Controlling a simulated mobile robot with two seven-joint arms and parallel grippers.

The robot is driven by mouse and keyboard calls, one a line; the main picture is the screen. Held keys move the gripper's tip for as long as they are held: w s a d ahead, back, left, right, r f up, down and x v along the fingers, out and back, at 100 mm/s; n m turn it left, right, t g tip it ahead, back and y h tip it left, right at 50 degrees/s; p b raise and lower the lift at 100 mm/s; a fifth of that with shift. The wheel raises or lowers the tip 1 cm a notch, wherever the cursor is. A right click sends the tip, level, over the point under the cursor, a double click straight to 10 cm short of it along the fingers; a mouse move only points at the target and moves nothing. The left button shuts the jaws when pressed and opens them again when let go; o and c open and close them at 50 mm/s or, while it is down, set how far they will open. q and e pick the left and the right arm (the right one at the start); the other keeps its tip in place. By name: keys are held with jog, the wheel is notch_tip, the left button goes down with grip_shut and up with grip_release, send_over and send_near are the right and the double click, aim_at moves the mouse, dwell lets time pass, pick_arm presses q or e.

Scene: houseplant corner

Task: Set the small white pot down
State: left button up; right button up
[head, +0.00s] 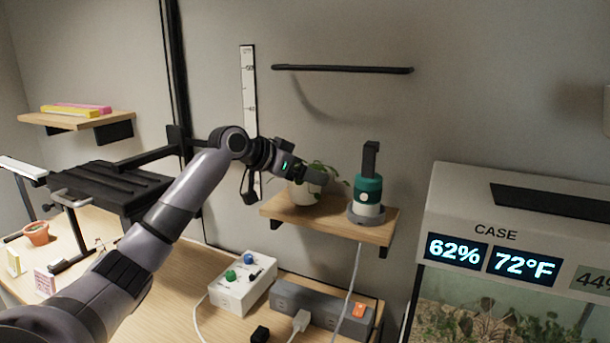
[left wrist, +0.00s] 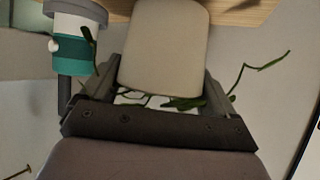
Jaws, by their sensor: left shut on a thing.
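The small white pot (head: 303,194) holds a green trailing plant and is at the left part of the wooden wall shelf (head: 337,223). It looks upright. I cannot tell for sure whether its base touches the shelf. My left gripper (head: 316,177) reaches in from the left and is shut on the pot, partly hiding it and its leaves. In the left wrist view the pot (left wrist: 163,50) sits between the two fingers of my left gripper (left wrist: 162,82), with the shelf (left wrist: 235,12) by its base. My right gripper is not in view.
A green and white bottle-like device (head: 369,190) stands on the shelf's right part, close to the pot. A black rail (head: 342,69) is on the wall above. Below are a white control box (head: 243,285) and a power strip (head: 322,305). A glass case (head: 515,240) is at right.

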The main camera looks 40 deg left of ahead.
pick_arm(q)
jog(key=shift+w+f, duration=0.1)
jog(key=shift+f, duration=0.15)
jog(key=shift+a+f, duration=0.1)
jog(key=shift+f, duration=0.1)
jog(key=o, duration=1)
jog(key=shift+f, duration=0.2)
jog(key=shift+r, duration=0.25)
jog(key=shift+s+a, duration=0.1)
jog(key=shift+s, duration=0.15)
jog(key=shift+b+v, duration=1.6)
jog(key=shift+v, duration=4.1)
